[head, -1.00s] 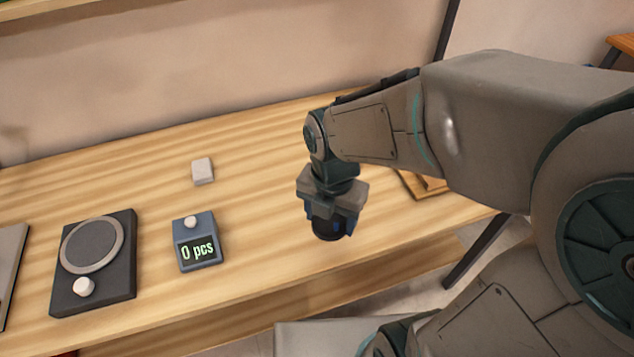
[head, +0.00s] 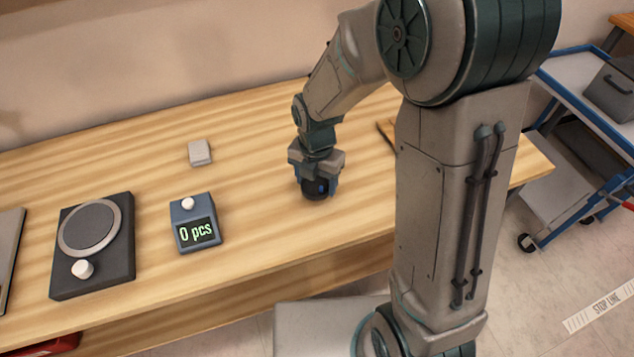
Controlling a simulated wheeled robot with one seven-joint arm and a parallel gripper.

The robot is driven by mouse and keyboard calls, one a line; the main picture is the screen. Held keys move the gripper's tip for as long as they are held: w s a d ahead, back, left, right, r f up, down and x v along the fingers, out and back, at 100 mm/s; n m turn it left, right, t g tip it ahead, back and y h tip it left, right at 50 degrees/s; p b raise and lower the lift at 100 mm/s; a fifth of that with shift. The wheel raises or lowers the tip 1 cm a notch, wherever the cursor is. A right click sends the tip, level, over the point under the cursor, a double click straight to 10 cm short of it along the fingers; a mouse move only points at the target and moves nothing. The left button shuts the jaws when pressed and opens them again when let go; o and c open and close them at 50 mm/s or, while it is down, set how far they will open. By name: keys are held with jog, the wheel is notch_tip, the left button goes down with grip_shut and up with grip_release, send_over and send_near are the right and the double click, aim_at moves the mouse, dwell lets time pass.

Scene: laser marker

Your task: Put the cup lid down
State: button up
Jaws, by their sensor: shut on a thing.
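My gripper (head: 318,184) is over the right part of the wooden table, pointing down. Its blue fingers are shut on a dark round thing, the cup lid (head: 315,189), which shows between and below them. The lid is low, close to the tabletop; I cannot tell whether it touches the wood. The gripper body hides the lid's upper side.
A blue counter box (head: 196,223) reading "0 pcs" stands left of my gripper. A small grey block (head: 200,152) lies behind it. A dark device with a round plate (head: 93,243) is further left. The wooden table (head: 265,225) is bare around my gripper. A blue-framed cart (head: 590,110) stands at right.

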jog(key=shift+f, duration=0.6)
jog(key=shift+f, duration=0.1)
jog(key=shift+f, duration=0.15)
jog(key=o, duration=0.9)
jog(key=shift+o, duration=0.2)
jog(key=shift+r, duration=0.2)
